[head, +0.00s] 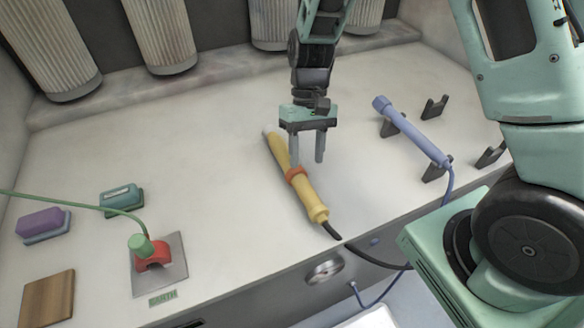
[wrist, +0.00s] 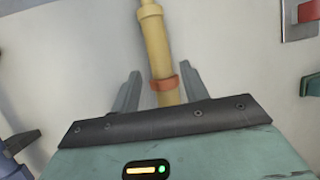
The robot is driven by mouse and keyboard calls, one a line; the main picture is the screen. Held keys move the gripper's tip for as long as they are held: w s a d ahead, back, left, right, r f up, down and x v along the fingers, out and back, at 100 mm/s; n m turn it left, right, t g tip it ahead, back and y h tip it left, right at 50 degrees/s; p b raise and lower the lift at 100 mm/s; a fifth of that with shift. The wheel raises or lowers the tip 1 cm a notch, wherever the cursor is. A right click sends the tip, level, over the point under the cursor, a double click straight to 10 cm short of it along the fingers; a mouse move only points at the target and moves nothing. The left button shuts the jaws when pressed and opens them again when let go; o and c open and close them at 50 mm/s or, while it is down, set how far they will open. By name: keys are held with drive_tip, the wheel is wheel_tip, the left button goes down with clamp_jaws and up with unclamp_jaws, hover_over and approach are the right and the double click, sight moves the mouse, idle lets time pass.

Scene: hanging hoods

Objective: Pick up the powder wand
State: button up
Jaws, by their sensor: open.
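A yellow wand (head: 311,197) with an orange ring lies at a slant on the pale bench, its dark cable end toward the front edge. A blue wand (head: 421,138) rests on dark cradles to its right. I cannot tell by any label which is the powder wand. My gripper (head: 307,160) points down, open and empty, over the yellow wand near its ring. In the wrist view, the yellow wand (wrist: 157,42) runs between the two spread fingers (wrist: 162,88), with the ring (wrist: 164,84) between them. The gripper body hides the wand's lower part there.
An empty dark cradle pair (head: 434,107) stands right of the blue wand. At left are a red clamp (head: 152,258) with a green cable on a metal plate, a teal block (head: 121,199), a purple block (head: 43,224) and a wooden block (head: 48,298). Ribbed cylinders (head: 160,35) hang behind.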

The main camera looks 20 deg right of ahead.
sight(306, 185)
drive_tip(key=p+x, duration=0.1)
drive_tip(key=x, duration=0.7)
drive_tip(key=shift+d+f, duration=0.1)
drive_tip(key=shift+f, duration=0.25)
drive_tip(key=shift+c, duration=0.4)
drive_tip(key=c, duration=0.8)
